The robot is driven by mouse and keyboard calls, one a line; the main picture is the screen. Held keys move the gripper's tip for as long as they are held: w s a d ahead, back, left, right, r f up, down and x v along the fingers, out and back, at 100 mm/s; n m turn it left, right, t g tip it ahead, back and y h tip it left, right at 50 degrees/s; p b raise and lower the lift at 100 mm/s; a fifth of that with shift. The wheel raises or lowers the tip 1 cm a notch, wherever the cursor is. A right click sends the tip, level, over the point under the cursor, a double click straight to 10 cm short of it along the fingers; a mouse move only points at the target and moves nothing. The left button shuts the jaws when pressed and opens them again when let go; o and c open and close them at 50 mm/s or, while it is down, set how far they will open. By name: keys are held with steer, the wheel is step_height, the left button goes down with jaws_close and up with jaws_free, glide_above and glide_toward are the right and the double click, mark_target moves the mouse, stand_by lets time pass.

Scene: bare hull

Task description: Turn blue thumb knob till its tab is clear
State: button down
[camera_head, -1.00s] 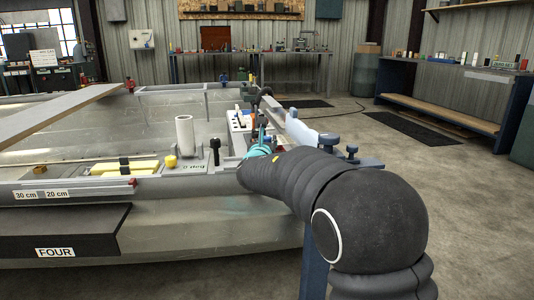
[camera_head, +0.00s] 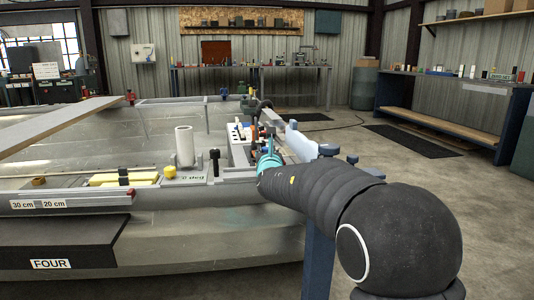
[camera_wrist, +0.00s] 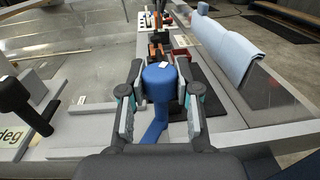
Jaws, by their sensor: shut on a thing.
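The blue thumb knob (camera_wrist: 160,92) stands upright in the middle of the wrist view, with a small pale mark on its top. Its blue tab (camera_wrist: 151,136) reaches down in the picture from the knob's base, over a light grey surface. My gripper (camera_wrist: 162,76) has one finger on each side of the knob and is shut on it. In the head view my gripper (camera_head: 268,150) shows small and teal at the hull's near right corner. I cannot make out the knob there.
A black knob (camera_wrist: 28,108) stands left of my gripper on a plate marked "deg". A white tray (camera_wrist: 150,22) with small items lies beyond. Yellow blocks (camera_head: 123,177) and a white cylinder (camera_head: 184,146) sit on the hull.

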steer(key=shift+r, duration=0.15)
steer(key=c, duration=0.8)
jaws_free()
steer(key=s+d, duration=0.1)
steer(key=s, duration=1)
steer(key=shift+s+d, duration=0.35)
steer(key=shift+d, duration=0.05)
